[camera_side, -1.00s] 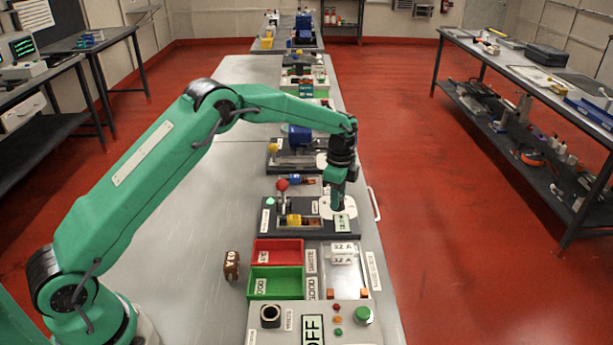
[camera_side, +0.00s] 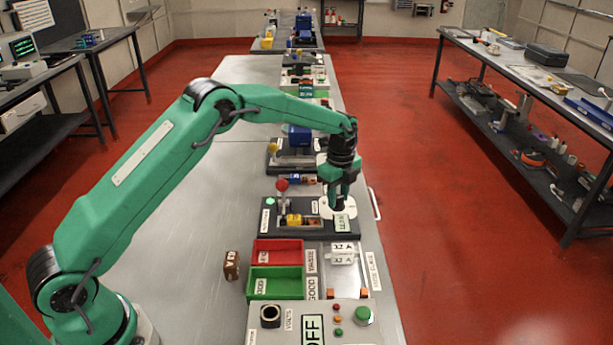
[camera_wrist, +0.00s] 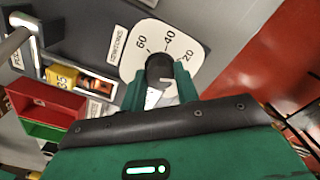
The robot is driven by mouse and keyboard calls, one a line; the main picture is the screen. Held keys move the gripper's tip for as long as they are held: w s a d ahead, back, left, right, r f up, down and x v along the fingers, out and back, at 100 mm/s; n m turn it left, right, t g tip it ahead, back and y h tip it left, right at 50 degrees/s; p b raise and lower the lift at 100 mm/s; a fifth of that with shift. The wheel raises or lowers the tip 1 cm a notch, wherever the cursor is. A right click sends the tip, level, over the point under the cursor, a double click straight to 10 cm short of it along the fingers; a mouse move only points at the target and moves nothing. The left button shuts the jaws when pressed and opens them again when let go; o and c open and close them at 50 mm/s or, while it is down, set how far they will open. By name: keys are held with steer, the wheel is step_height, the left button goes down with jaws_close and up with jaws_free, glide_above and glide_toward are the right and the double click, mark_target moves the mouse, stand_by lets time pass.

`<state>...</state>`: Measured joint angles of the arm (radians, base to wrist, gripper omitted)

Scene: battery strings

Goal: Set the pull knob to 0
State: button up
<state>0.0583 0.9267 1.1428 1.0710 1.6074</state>
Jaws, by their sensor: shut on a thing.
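The pull knob (camera_wrist: 158,68) is a round black knob on a white dial plate (camera_wrist: 136,60) in the wrist view. The dial shows 60, 40 and 20; a 0 mark is not visible. My gripper (camera_wrist: 157,88) has its two green fingers on either side of the knob and is shut on it. A pale mark shows at the knob's near side, but its reading is unclear. In the side view my gripper (camera_side: 341,199) points down onto the white dial (camera_side: 326,204), and its fingers hide most of the knob.
A small lit display (camera_side: 342,223) is by the dial. Red (camera_side: 278,246) and green (camera_side: 276,289) bins and a brown tagged block (camera_side: 231,265) lie nearer. The table's left part is clear.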

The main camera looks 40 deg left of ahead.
mark_target(338, 198)
steer(key=shift+d+m, duration=0.1)
steer(key=shift+m, duration=0.8)
steer(key=shift+s+m, duration=0.1)
steer(key=shift+m, duration=1)
steer(key=o, duration=0.8)
steer(key=shift+r, duration=0.15)
steer(key=shift+r, duration=1.6)
